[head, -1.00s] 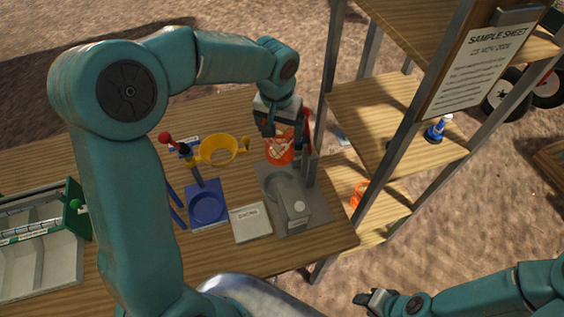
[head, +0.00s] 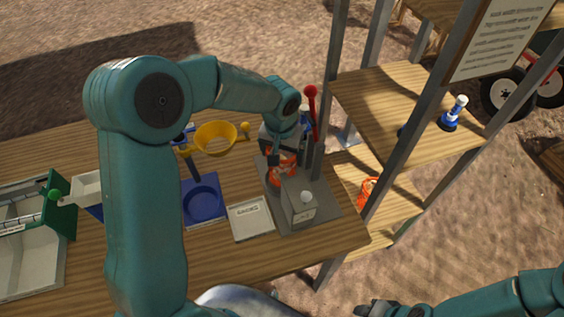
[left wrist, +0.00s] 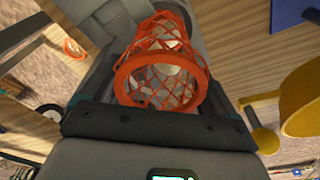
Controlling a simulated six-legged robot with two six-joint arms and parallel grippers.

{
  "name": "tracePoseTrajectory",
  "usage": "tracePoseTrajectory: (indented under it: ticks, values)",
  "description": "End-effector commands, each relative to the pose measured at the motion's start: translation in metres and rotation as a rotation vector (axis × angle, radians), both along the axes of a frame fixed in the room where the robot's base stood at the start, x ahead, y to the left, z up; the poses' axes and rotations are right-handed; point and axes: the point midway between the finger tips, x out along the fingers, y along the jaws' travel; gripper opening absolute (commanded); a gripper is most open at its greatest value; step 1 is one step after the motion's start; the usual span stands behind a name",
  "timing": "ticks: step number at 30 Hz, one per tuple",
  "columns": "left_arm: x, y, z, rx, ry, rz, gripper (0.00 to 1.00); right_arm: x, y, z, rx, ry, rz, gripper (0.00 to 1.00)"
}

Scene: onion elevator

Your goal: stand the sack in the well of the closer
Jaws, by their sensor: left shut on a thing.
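My left gripper (head: 287,150) is shut on the orange net sack (head: 281,169), which has pale contents. In the left wrist view the sack (left wrist: 160,75) shows its orange rim toward the camera, just past the gripper's edge. The closer (head: 299,199) is a grey machine on a flat grey base at the table's right end. The sack is at the closer's far side, over or in its well; the well is hidden, so I cannot tell if the sack touches its floor. My right gripper (head: 372,310) is at the bottom edge, far from the closer.
A pale labelled block (head: 250,219) lies beside the base. A shelf (head: 392,110) with metal posts rises close on the right; another orange sack (head: 368,193) sits on its lower board.

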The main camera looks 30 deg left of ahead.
Motion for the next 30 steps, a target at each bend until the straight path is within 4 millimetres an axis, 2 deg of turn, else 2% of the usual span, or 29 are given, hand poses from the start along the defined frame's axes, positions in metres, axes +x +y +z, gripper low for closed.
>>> tracePoseTrajectory:
  ticks: [1, 3, 11, 16, 17, 26, 30]
  values:
    - [0.0, 0.0, -0.017, 0.0, 0.002, 0.001, 0.38, 0.0, 0.0, -0.014, 0.0, 0.0, 0.0, 0.43]
    - [0.0, -0.001, -0.027, 0.0, 0.001, 0.001, 0.38, 0.0, 0.0, -0.02, 0.0, 0.0, 0.0, 0.43]
    - [0.0, -0.002, -0.026, 0.0, 0.0, 0.0, 0.38, 0.0, 0.0, -0.017, 0.0, 0.0, 0.0, 0.43]
    - [0.0, -0.002, -0.031, 0.0, 0.0, 0.0, 0.38, 0.0, 0.0, -0.023, 0.0, 0.0, 0.0, 0.43]
    - [0.0, -0.001, -0.029, 0.0, 0.0, 0.0, 0.99, 0.0, 0.0, -0.021, 0.0, 0.0, 0.0, 0.43]
    - [0.0, -0.001, -0.025, 0.0, 0.0, 0.0, 1.0, 0.0, 0.0, -0.016, 0.0, 0.0, 0.0, 0.43]
    - [-0.002, -0.002, 0.001, -0.001, -0.003, 0.0, 1.0, 0.0, 0.0, 0.001, 0.0, 0.0, 0.0, 0.43]
